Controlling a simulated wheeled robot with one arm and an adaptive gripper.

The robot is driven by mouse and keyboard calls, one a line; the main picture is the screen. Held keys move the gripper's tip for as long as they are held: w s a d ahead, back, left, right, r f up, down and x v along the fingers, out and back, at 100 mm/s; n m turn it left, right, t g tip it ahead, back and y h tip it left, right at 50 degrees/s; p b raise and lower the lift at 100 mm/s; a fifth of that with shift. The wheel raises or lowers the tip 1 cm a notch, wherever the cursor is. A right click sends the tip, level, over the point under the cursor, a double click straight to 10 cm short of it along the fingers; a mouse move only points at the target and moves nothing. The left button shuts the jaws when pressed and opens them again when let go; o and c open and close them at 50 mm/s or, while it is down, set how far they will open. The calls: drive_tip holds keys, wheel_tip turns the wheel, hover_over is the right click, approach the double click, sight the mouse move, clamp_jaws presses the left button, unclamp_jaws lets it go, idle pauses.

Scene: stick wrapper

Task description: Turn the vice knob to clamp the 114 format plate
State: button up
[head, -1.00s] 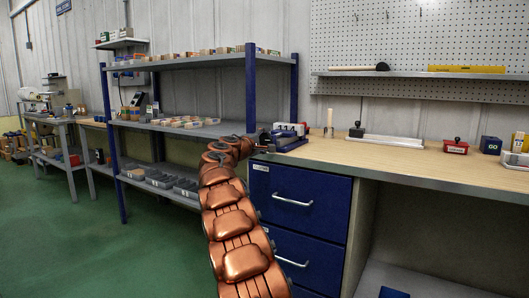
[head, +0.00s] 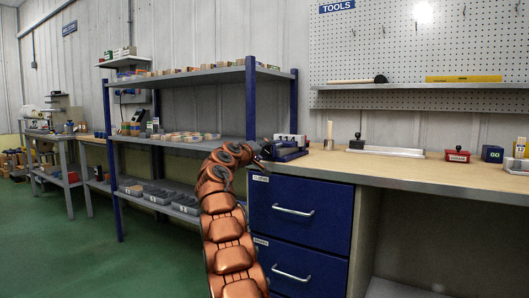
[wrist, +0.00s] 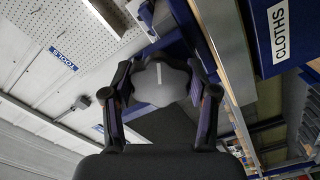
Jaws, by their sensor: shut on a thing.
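The vice (head: 288,154) is blue and sits at the left end of the wooden bench top in the head view. A pale plate (head: 291,138) with dark marks shows at the top of the vice; its number cannot be read. In the wrist view the grey, lobed vice knob (wrist: 160,86) with a white line mark fills the space between my fingers. My gripper (wrist: 161,80) is shut on the knob, with one finger on each side. In the head view my gripper (head: 264,148) is small and dark beside the vice's left side, and its fingers are hard to make out.
A metal rack (head: 210,78) with several bins stands left of the bench. Blue drawers (head: 308,213) sit under the vice. A pale cylinder (head: 329,132), a flat plate with a black knob (head: 392,151) and a red block (head: 457,156) stand to the right on the bench.

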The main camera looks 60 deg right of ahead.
drive_tip(key=shift+m, duration=0.4)
drive_tip(key=shift+w+f+m, duration=0.1)
drive_tip(key=shift+m, duration=0.2)
drive_tip(key=shift+m+p, duration=0.3)
drive_tip(key=shift+m, duration=0.7)
drive_tip(key=m+p, duration=0.3)
drive_tip(key=shift+r+p, duration=0.3)
drive_tip(key=shift+f+m+p, duration=0.15)
drive_tip(key=shift+m+p, duration=0.65)
drive_tip(key=shift+p, duration=0.2)
drive_tip(key=o, duration=1.2)
drive_tip(key=shift+f, duration=0.1)
drive_tip(key=shift+c, duration=0.2)
